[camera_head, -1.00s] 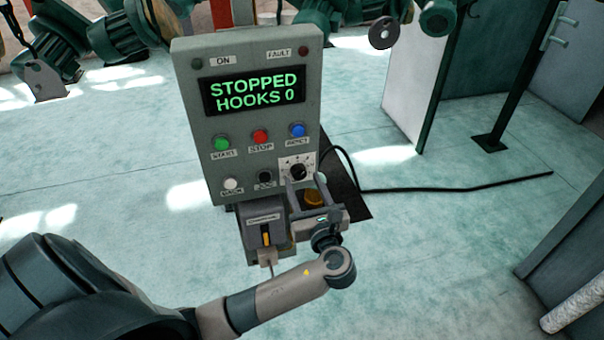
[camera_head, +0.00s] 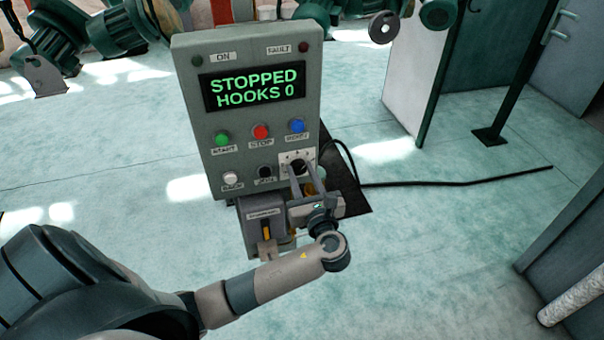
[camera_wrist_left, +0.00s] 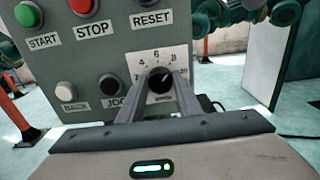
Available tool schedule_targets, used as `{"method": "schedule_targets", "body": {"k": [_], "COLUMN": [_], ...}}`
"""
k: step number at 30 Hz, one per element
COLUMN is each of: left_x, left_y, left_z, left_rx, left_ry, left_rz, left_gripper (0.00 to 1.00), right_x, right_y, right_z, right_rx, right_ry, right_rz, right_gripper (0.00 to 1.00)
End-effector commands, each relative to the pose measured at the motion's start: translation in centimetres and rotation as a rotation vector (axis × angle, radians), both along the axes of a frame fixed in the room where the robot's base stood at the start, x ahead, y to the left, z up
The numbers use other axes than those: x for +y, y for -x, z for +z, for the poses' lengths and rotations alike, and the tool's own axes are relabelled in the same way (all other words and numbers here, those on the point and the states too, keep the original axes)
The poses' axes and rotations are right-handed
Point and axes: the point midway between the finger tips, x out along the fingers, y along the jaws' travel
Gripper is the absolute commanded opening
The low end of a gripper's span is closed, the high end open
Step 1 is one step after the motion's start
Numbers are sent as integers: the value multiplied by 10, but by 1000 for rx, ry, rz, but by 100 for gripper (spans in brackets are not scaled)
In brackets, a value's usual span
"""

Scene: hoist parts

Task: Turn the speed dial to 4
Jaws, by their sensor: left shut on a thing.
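The speed dial is a black round knob (camera_head: 298,166) on a white scale plate at the lower right of the grey control panel (camera_head: 212,165). In the left wrist view the knob (camera_wrist_left: 160,80) sits below printed numbers, with 4, 6 and 8 readable. A pale mark on the knob seems to point up and right, but the exact setting is hard to tell. My left gripper (camera_head: 301,170) has one finger on each side of the knob and is shut on it. The fingers hide parts of the scale's lower sides. My right gripper is not in view.
The panel's display (camera_head: 254,88) reads STOPPED, HOOKS 0. Green START (camera_head: 222,138), red STOP (camera_head: 261,131) and blue RESET (camera_head: 297,126) buttons sit above the dial. A grey box with a yellow lever (camera_head: 266,230) stands left of my gripper. A black cable (camera_head: 450,188) lies rightward.

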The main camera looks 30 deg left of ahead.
Motion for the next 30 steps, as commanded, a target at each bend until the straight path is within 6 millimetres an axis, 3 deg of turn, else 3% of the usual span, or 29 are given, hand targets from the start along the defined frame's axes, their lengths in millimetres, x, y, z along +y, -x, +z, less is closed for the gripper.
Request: {"method": "schedule_targets", "body": {"k": [14, 30], "left_x": [0, 1], "left_y": [1, 2], "left_z": [-3, -5], "left_rx": [-130, -501], "left_ry": [115, 430], "left_rz": [0, 2], "left_gripper": [9, 9], "right_x": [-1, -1], "right_y": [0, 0], "right_z": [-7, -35], "right_rx": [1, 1], "right_ry": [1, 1], "right_rz": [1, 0], "right_gripper": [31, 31]}}
